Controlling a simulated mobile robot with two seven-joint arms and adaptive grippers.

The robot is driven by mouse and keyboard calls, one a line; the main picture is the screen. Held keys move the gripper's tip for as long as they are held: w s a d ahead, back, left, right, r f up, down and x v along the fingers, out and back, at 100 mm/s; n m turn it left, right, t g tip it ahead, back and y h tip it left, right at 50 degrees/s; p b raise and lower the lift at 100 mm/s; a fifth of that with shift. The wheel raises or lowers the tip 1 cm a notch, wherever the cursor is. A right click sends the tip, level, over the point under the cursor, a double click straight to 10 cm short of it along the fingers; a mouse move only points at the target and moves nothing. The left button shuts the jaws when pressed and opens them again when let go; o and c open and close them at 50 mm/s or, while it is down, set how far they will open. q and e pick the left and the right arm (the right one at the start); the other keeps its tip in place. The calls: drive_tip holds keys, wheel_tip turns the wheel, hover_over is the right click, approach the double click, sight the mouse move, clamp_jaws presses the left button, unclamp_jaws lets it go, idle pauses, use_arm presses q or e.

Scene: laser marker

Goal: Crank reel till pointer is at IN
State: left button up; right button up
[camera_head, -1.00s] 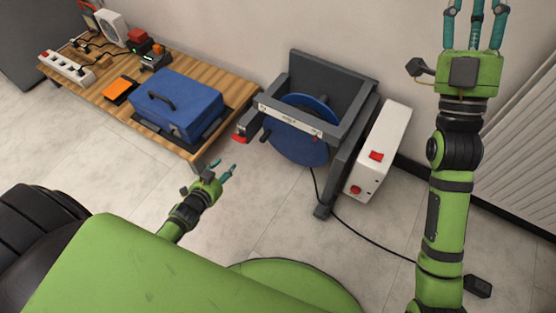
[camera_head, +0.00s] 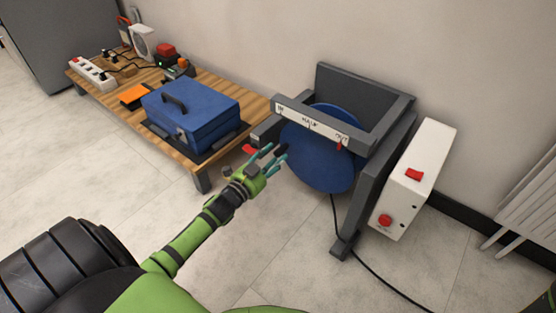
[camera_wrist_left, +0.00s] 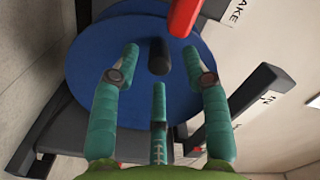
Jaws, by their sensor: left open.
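The reel is a blue disc (camera_head: 325,160) in a grey frame (camera_head: 370,90). Its white scale (camera_head: 310,124) reads IN, HALF and OUT from left to right, and the red pointer (camera_head: 339,146) is at OUT. My left gripper (camera_head: 272,158) is open at the disc's left side. In the left wrist view, the black crank handle (camera_wrist_left: 158,57) sticks out from the disc ahead of the spread teal fingers (camera_wrist_left: 160,80), near the gap between their tips. I cannot tell whether they touch it. My right gripper is out of view.
A red lever (camera_wrist_left: 184,15) beside a partly cut-off BRAKE label is close to the handle. A white box (camera_head: 418,180) with red switches stands right of the reel. A wooden low table (camera_head: 235,85) with a blue case (camera_head: 195,110) is at left. A black cable (camera_head: 370,270) crosses the floor.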

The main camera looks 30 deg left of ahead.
use_arm(q)
drive_tip(key=shift+w+f+b, duration=0.15)
drive_tip(key=shift+w+b, duration=0.2)
drive_tip(key=shift+w, duration=0.8)
drive_tip(key=shift+c, duration=0.4)
clamp_jaws()
